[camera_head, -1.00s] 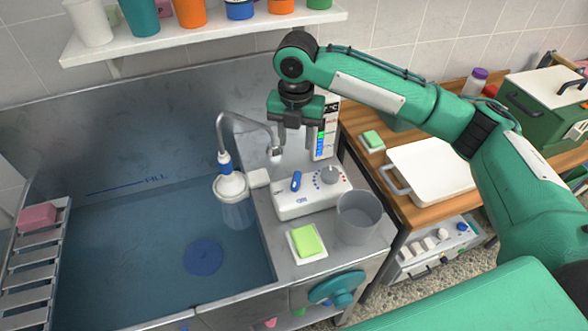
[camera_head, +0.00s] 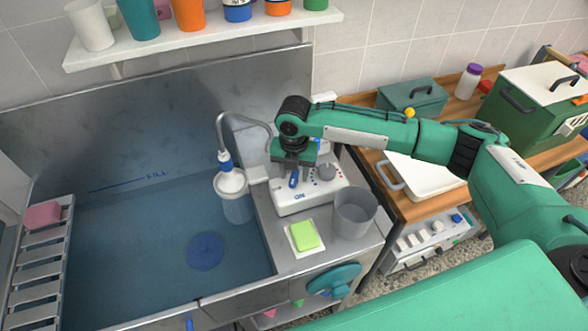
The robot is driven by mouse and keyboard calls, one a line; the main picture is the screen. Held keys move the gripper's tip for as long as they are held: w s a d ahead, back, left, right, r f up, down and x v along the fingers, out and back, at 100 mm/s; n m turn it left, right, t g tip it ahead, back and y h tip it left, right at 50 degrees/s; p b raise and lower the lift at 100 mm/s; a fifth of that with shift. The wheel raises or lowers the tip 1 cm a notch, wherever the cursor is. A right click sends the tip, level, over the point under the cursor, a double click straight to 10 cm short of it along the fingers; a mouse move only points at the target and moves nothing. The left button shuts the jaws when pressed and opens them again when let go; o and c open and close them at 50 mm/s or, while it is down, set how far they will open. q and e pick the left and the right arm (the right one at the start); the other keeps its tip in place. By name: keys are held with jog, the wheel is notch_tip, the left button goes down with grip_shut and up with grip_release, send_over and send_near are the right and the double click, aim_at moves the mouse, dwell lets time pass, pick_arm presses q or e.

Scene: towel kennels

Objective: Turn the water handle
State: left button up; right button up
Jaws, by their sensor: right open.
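A white control box (camera_head: 312,199) sits on the metal counter beside the sink, with a blue handle (camera_head: 293,180) on its left and a grey dial (camera_head: 325,172) on its right. My right gripper (camera_head: 291,178) is open and points down over the box, its fingers around or just above the blue handle; I cannot tell whether they touch it. My left gripper is not in view.
A grey cup (camera_head: 354,213) and a green sponge (camera_head: 304,235) on a white dish stand close to the box. A shelf (camera_head: 200,42) with several cups hangs above. A white lidded tray (camera_head: 425,180) and green boxes stand on the wooden bench at right.

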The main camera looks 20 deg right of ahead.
jog(key=shift+f, duration=0.1)
grip_shut()
jog(key=shift+r+m+p, duration=0.25)
jog(key=shift+m+p, duration=0.95)
jog(key=shift+p, duration=0.3)
jog(key=shift+m+p, duration=0.9)
jog(key=shift+f+m+p, duration=0.1)
jog(key=shift+m+p, duration=0.5)
jog(key=shift+m, duration=0.2)
grip_release()
jog(key=shift+f, duration=0.1)
